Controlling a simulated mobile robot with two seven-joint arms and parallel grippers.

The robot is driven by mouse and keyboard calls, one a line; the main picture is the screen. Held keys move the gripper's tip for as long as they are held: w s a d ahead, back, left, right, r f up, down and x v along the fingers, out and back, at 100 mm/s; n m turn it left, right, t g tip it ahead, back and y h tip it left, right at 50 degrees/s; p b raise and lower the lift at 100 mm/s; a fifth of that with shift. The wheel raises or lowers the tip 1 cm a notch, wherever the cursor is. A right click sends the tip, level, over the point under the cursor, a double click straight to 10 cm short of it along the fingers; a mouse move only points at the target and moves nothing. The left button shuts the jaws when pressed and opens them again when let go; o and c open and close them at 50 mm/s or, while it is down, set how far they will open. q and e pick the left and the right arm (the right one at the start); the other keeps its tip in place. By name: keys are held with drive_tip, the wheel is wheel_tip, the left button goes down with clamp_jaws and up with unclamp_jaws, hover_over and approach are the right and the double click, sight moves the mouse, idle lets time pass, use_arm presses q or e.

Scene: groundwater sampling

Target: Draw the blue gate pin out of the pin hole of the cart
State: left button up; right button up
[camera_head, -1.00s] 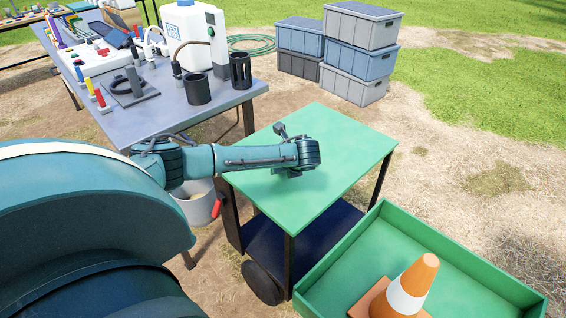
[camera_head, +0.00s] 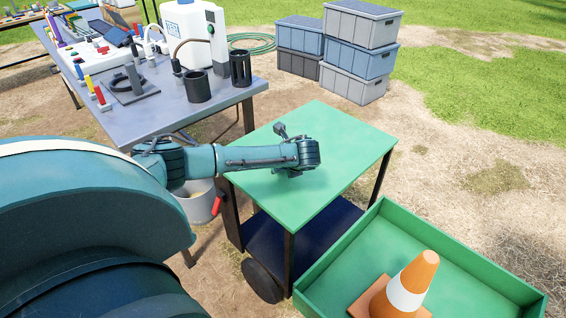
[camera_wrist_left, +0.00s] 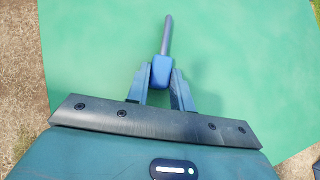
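The blue gate pin (camera_wrist_left: 167,36) shows in the left wrist view as a blue block-shaped head with a grey-blue shaft. My left gripper (camera_wrist_left: 161,74) is shut on the head, one finger on each side. The shaft points away from the gripper, and its whole length, with the rounded far end, shows against the green top. No pin hole is visible around it. My right gripper is in neither view.
A green tray (camera_head: 460,270) holding an orange and white cone (camera_head: 411,287) lies at the cart's right front. A grey table (camera_head: 150,118) with equipment stands at the back left, with a bucket (camera_head: 196,203) beside the cart. Stacked crates (camera_head: 360,60) stand behind. The cart top is otherwise clear.

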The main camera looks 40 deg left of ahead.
use_arm(q)
drive_tip(key=o, duration=0.5)
drive_tip(key=shift+s+d+f, duration=0.1)
drive_tip(key=shift+s+f, duration=0.05)
drive_tip(key=shift+f, duration=0.4)
drive_tip(key=shift+c, duration=0.2)
drive_tip(key=shift+s, duration=0.15)
drive_tip(key=shift+r, duration=0.2)
drive_tip(key=v, duration=0.4)
drive_tip(key=p+v, duration=0.1)
drive_tip(key=v, duration=0.4)
drive_tip(key=w+v, duration=0.1)
drive_tip(key=v, duration=0.3)
drive_tip(key=shift+r+p, duration=0.3)
drive_tip(key=shift+r, duration=0.15)
